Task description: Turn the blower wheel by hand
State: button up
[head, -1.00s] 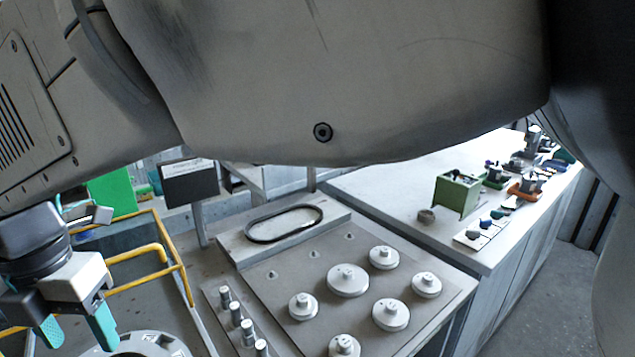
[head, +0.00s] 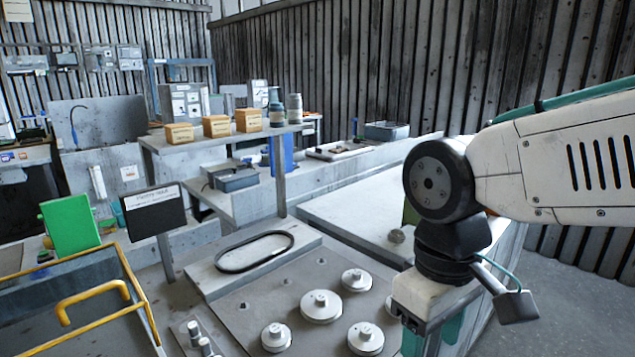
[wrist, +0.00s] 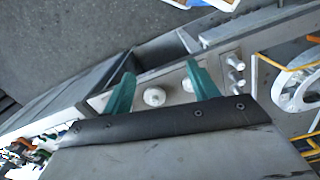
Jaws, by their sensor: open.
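The blower wheel is the pale round spoked part (wrist: 296,90) at the right edge of the wrist view, partly cut off. It does not show in the head view. My gripper (head: 432,338) is at the lower right of the head view, pointing down over the right side of the pulley board, with its lower end near the picture edge. In the wrist view my gripper (wrist: 161,76) has its two teal fingers apart with nothing held between them. White pulleys show beyond the fingers. The wheel is well to the right of the fingers there, not touched.
A grey board (head: 255,300) carries several white pulleys (head: 320,306) and short metal pegs. A black belt (head: 254,252) lies behind them. A yellow rail (head: 140,300) stands at left beside a sign (head: 155,210). A shelf with boxes (head: 217,126) is behind.

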jog(key=s+d+m+t, duration=0.1)
jog(key=s+d+m, duration=0.1)
jog(key=d, duration=0.4)
jog(key=s+d+m+t, duration=0.1)
jog(key=s+d+m, duration=0.2)
jog(key=d, duration=0.3)
jog(key=shift+d+m, duration=0.4)
jog(key=shift+m, duration=0.4)
